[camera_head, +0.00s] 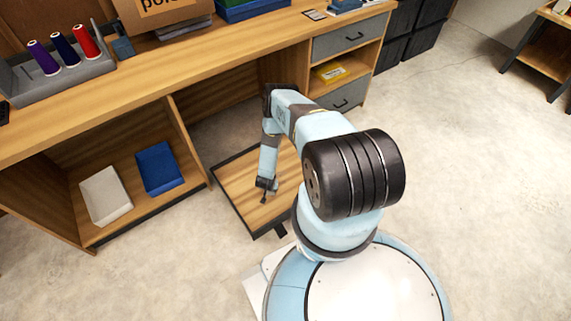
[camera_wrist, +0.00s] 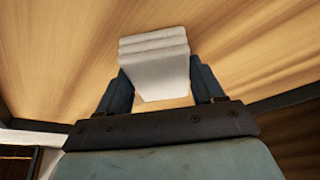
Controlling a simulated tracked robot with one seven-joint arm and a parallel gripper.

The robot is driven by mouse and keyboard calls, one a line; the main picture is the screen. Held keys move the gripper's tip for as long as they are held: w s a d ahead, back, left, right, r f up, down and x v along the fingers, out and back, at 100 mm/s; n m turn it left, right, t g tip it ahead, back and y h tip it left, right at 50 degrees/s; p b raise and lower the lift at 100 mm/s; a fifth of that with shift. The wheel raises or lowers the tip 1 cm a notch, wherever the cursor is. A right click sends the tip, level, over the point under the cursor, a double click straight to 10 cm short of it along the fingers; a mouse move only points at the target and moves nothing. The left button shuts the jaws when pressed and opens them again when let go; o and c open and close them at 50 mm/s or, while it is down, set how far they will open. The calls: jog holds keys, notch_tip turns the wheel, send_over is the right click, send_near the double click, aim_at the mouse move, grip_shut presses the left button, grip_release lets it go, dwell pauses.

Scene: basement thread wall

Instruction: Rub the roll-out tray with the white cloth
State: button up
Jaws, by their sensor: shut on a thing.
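The roll-out tray (camera_head: 233,187) is a wooden board with dark edges, low down in front of the bench's open bay. Its wood grain fills much of the wrist view (camera_wrist: 60,50). My gripper (camera_head: 263,198) is low over the tray in the head view. In the wrist view my gripper (camera_wrist: 162,84) has its two dark fingers on either side of the folded white cloth (camera_wrist: 154,60), shut on it. The cloth is against or just above the tray's wood; I cannot tell if it touches. The cloth cannot be made out in the head view.
The wooden bench (camera_head: 150,104) runs above the tray, with thread spools (camera_head: 64,50) on top. A white bin (camera_head: 106,195) and a blue bin (camera_head: 159,168) lie in the left compartment. Grey drawers (camera_head: 349,39) are to the right.

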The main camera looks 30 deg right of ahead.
jog(key=shift+w+r, duration=0.15)
jog(key=shift+r, duration=3.75)
